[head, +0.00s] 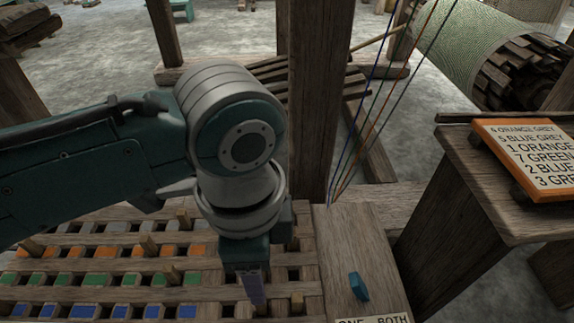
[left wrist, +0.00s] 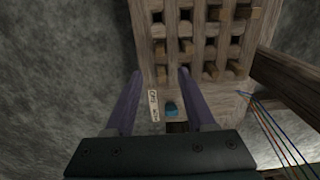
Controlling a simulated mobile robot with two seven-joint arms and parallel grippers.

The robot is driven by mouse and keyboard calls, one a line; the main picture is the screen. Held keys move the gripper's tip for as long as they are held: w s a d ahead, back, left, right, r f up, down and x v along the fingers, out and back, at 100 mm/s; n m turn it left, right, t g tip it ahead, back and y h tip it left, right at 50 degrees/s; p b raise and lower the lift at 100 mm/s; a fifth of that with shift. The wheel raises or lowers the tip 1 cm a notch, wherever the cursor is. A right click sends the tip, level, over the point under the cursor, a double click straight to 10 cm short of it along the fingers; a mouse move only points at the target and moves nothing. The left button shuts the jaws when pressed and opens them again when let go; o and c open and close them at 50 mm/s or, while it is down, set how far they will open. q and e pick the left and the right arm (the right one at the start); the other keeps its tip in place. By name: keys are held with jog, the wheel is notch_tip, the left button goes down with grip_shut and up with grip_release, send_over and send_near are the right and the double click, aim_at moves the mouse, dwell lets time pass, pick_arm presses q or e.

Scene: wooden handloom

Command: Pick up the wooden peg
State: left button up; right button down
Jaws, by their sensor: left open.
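Several wooden pegs stand in the slatted wooden board (head: 60,291). One wooden peg (head: 297,302) is at the board's right side, close to the right of my left gripper (head: 254,290). Another peg (head: 183,219) stands at the back, and one (head: 148,245) near the orange row. My left gripper points down over the board, its jaws apart; in the left wrist view the open gripper (left wrist: 160,72) has nothing between its fingers. Several pegs, such as one peg (left wrist: 212,70), show beyond the fingertips there. My right gripper is not in view.
A small blue piece (head: 358,286) lies on the plank (head: 345,240) right of the board, near a lettered label (head: 373,320). A wooden post (head: 318,100) and coloured threads (head: 373,85) rise behind. An orange-framed sign (head: 530,155) lies on a stand at right.

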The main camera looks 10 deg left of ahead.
aim_at(262, 308)
pick_arm(q)
jog(key=shift+f, duration=0.6)
jog(key=f+b, duration=0.2)
jog(key=f, duration=0.1)
jog(key=f+b, duration=0.1)
jog(key=b, duration=0.1)
jog(key=shift+s+d+f, duration=0.1)
jog(key=shift+s+f, duration=0.25)
jog(key=f+b, duration=0.4)
jog(key=shift+w+a+f+b, duration=0.25)
jog(key=shift+a+f+b, duration=0.05)
jog(key=shift+b, duration=0.05)
jog(key=shift+r, duration=0.1)
grip_shut()
